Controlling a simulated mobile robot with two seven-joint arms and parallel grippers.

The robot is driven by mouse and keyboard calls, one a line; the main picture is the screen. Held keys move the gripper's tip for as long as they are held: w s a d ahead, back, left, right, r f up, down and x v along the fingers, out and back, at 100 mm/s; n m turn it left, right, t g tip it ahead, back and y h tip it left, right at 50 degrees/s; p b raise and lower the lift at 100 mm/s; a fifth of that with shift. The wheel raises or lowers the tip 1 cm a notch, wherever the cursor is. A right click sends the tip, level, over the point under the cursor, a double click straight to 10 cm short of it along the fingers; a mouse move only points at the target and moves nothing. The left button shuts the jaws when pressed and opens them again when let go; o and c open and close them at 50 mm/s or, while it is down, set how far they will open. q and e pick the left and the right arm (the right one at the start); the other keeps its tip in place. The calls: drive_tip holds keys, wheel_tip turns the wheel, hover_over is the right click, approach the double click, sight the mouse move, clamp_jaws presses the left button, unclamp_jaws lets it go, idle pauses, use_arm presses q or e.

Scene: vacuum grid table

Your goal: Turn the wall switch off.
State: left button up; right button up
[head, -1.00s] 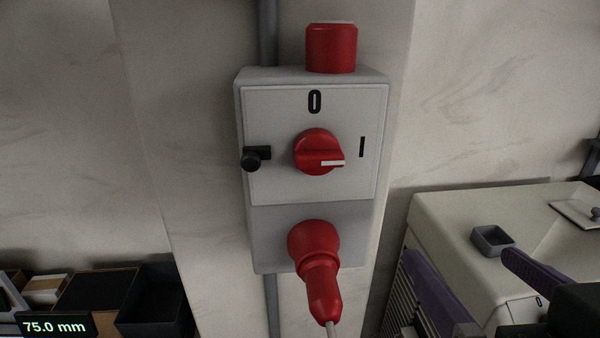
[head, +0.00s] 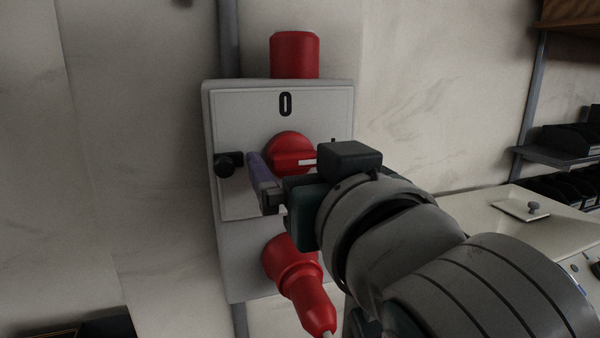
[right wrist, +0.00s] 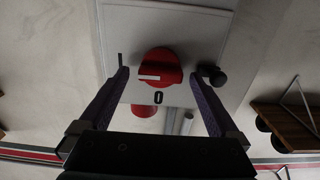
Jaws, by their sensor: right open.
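The wall switch is a round red knob (head: 290,145) on a grey box (head: 232,110) fixed to the wall. Its white-marked grip lies level and points right, the side of the "I" mark. The "0" (head: 285,104) is above the knob. The knob shows upside down in the right wrist view (right wrist: 160,64), its white mark pointing left. My right gripper (head: 290,164) is in front of the box, open, with purple fingers either side of the knob (right wrist: 158,77). Contact cannot be told. My left gripper is out of view.
A black latch (head: 228,164) sticks out left of the knob, close to one finger. A red plug (head: 297,277) with a cable is below, and a red cap (head: 295,55) is on top. A pale cabinet (head: 480,212) and shelves (head: 565,155) stand at right.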

drive_tip(key=shift+w, duration=0.15)
drive_tip(key=shift+a, duration=0.1)
drive_tip(key=shift+c, duration=0.2)
drive_tip(key=c, duration=1.3)
